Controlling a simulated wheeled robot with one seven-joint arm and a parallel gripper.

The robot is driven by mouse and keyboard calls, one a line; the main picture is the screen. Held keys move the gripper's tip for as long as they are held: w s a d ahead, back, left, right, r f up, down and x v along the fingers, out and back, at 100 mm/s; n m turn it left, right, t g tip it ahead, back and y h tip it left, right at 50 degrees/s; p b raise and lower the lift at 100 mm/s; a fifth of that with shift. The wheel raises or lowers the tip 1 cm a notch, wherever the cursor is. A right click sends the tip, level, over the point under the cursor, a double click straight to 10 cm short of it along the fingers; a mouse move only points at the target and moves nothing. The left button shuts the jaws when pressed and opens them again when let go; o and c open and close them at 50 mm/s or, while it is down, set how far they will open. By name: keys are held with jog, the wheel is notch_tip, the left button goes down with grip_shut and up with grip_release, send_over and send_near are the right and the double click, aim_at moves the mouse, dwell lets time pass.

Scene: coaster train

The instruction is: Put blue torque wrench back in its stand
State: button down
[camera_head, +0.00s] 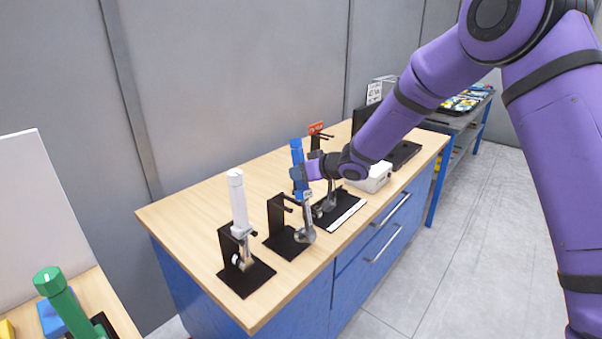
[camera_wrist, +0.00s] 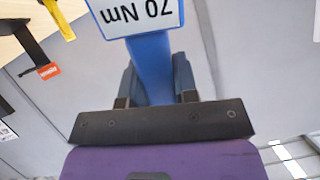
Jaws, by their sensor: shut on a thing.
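The blue torque wrench (camera_head: 297,152) is upright in my gripper (camera_head: 306,172), with its blue handle up and a silver head (camera_head: 305,235) at the bottom. My gripper is shut on the blue shaft. In the wrist view the blue shaft (camera_wrist: 151,60) runs between the fingers, below a white "70 Nm" label (camera_wrist: 137,15) that reads upside down. A black stand (camera_head: 277,214) with an empty hook stands just left of the wrench. The wrench head is beside this stand, near the right edge of its base; I cannot tell whether they touch.
A white wrench (camera_head: 237,198) hangs in a black stand at the front left of the wooden bench (camera_head: 190,205). Another black base (camera_head: 347,205) with a pale front strip lies to the right. Behind are a red-topped item (camera_head: 316,128) and a white box (camera_head: 371,179). A green-handled tool (camera_head: 50,281) is at lower left.

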jog(key=shift+a+r+m+t+y, duration=0.15)
jog(key=shift+a+t+y, duration=0.1)
jog(key=shift+t+y, duration=0.5)
jog(key=shift+a+r+m+t+y, duration=0.1)
jog(key=shift+a+m+t+y, duration=0.1)
jog(key=shift+t+y, duration=0.5)
jog(key=shift+d+f, duration=0.1)
jog(key=shift+f, duration=0.05)
